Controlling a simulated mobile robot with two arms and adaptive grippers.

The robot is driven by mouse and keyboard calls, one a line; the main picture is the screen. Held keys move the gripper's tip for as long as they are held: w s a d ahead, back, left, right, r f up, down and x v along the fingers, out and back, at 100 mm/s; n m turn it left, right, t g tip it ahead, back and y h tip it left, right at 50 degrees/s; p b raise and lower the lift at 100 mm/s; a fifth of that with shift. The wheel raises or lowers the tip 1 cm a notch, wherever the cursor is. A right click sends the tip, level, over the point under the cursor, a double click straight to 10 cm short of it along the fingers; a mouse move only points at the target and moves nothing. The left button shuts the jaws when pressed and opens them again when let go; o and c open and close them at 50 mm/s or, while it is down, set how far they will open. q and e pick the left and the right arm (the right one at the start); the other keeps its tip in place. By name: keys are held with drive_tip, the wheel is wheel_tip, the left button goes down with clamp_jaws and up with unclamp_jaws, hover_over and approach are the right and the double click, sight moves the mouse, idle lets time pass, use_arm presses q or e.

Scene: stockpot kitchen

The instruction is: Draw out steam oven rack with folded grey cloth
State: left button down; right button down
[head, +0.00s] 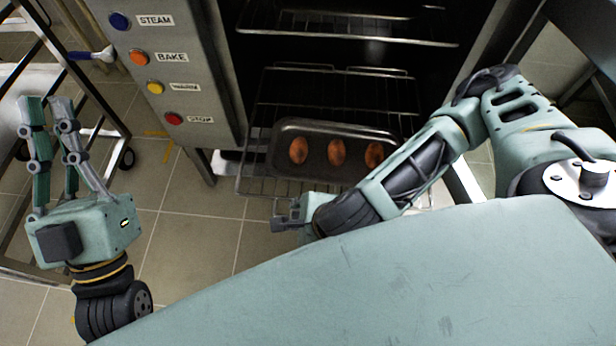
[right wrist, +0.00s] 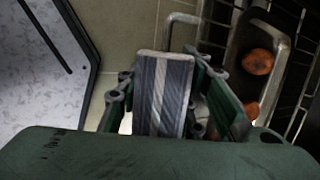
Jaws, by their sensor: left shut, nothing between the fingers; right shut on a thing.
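The lower oven rack (head: 258,187) is a wire rack standing partly out of the dark oven opening. It bears a dark tray (head: 285,168) with three brown oval food pieces (head: 336,152). My right gripper (head: 284,217) is at the rack's front edge. In the right wrist view it is shut on a folded grey cloth (right wrist: 163,95) with pale stripes. The rack's wire frame (right wrist: 183,18) runs behind the cloth there; whether the cloth wraps the bar is hidden. My left gripper (head: 46,106) is shut and empty, raised at the left, apart from the oven.
An upper rack (head: 345,36) sits inside the oven. Left of the opening is a panel with STEAM, BAKE and STOP buttons (head: 173,118). A metal-framed cart (head: 95,90) stands at the left. Tiled floor (head: 195,225) is clear in front of the panel.

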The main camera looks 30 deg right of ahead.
use_arm(q)
drive_tip(key=shift+w+r, duration=0.1)
use_arm(e)
drive_tip(key=shift+s+a, duration=0.1)
drive_tip(key=shift+s, duration=0.1)
idle(0.4)
drive_tip(key=shift+r, duration=0.15)
drive_tip(key=shift+w+r, duration=0.1)
use_arm(q)
drive_tip(key=shift+w+d+f+g+p, duration=0.1)
drive_tip(key=shift+w+f+g+p, duration=0.1)
drive_tip(key=shift+w+f+g, duration=0.3)
drive_tip(key=shift+w+f+g+p, duration=0.15)
drive_tip(key=shift+w+f+g, duration=0.15)
drive_tip(key=shift+f, duration=0.4)
use_arm(e)
drive_tip(key=shift+r, duration=0.1)
use_arm(q)
drive_tip(key=shift+w+f+y, duration=0.2)
drive_tip(key=shift+f+y, duration=0.05)
drive_tip(key=shift+y, duration=0.05)
use_arm(e)
drive_tip(key=shift+r, duration=0.1)
